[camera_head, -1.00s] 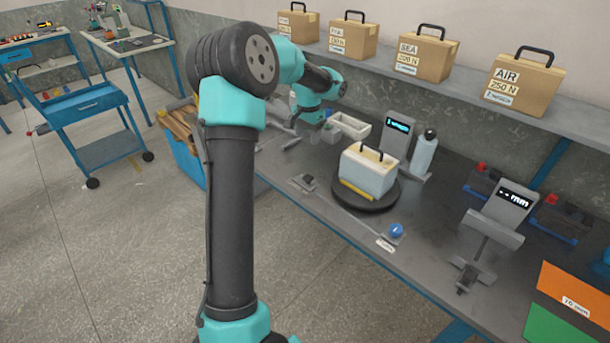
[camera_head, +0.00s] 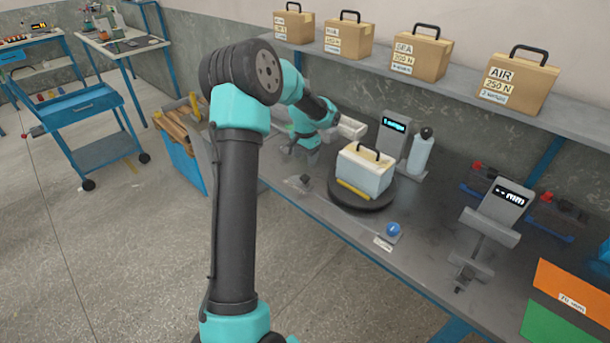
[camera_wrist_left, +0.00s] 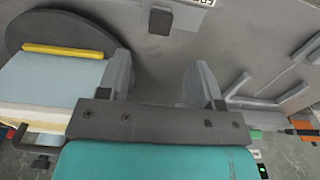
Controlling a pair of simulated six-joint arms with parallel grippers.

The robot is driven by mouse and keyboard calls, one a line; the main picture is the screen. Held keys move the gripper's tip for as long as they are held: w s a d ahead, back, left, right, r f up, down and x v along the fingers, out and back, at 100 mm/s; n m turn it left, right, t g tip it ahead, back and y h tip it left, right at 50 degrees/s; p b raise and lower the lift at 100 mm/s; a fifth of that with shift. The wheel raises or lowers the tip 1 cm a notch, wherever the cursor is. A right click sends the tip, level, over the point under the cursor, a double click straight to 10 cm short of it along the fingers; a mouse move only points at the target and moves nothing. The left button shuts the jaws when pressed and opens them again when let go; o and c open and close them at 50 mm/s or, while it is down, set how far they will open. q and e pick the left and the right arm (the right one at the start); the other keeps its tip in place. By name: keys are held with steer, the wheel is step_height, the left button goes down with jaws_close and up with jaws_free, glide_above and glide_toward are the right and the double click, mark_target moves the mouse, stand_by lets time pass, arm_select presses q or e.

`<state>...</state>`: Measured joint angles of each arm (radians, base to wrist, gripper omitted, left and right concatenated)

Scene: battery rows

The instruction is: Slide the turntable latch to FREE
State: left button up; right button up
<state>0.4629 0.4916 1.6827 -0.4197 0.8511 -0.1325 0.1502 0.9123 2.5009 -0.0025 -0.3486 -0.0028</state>
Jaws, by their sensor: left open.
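The round dark turntable (camera_head: 362,203) is on the bench and bears a pale battery block (camera_head: 366,174) with a black handle and a yellow strip. In the left wrist view the turntable (camera_wrist_left: 60,30) is at the left. A small dark block (camera_head: 305,182) near the front edge, left of the turntable, may be the latch. The dark block also shows in the left wrist view (camera_wrist_left: 160,22), beyond the fingertips. My left gripper (camera_wrist_left: 160,72) is open and empty. In the head view my left gripper (camera_head: 300,154) is just behind the dark block, apart from it. My right gripper is out of view.
A blue knob (camera_head: 393,229) with a label stands at the front edge. Behind the turntable are a display stand (camera_head: 394,138) and a bottle (camera_head: 420,152). A gauge (camera_head: 490,232) stands at right. Boxes line the shelf (camera_head: 450,92).

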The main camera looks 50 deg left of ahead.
mark_target(305, 177)
arm_select(q)
step_height(305, 177, down, 9)
steer(key=shift+r, duration=0.2)
stand_by(0.3)
jaws_close()
stand_by(0.4)
